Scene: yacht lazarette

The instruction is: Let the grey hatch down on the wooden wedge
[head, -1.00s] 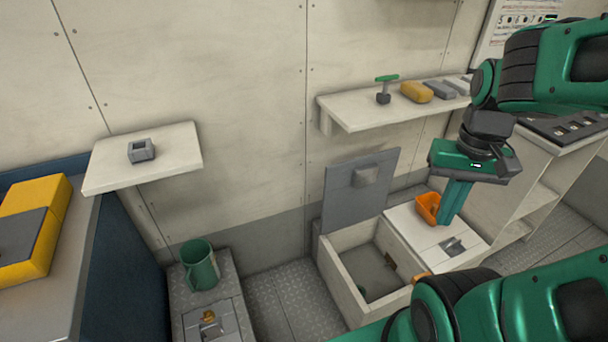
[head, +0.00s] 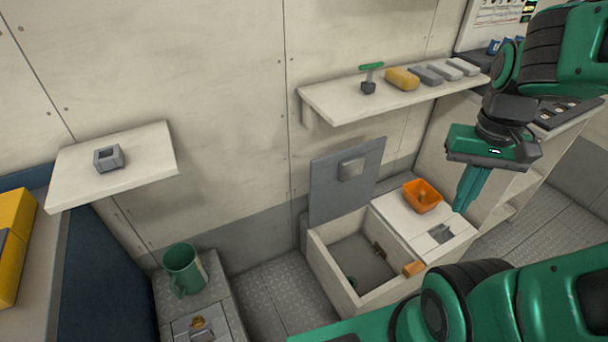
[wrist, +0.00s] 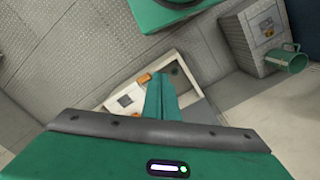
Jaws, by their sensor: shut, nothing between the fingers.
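The grey hatch (head: 335,192) stands open, nearly upright, at the back edge of a pale open locker (head: 328,268) in the head view. A small orange-brown block (head: 413,268), which looks like the wooden wedge, sits on the locker's rim at the front right corner. My gripper (head: 463,208) is shut and empty, pointing down, to the right of and above the locker, apart from hatch and wedge. In the wrist view my closed fingers (wrist: 160,97) overlap the locker, hiding part of it.
An orange tub (head: 424,196) and a grey latch (head: 440,233) are on the white top beside the locker. A shelf (head: 345,108) with several items hangs above. A green mug (head: 183,268) stands on the left box. My arm crosses the lower right.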

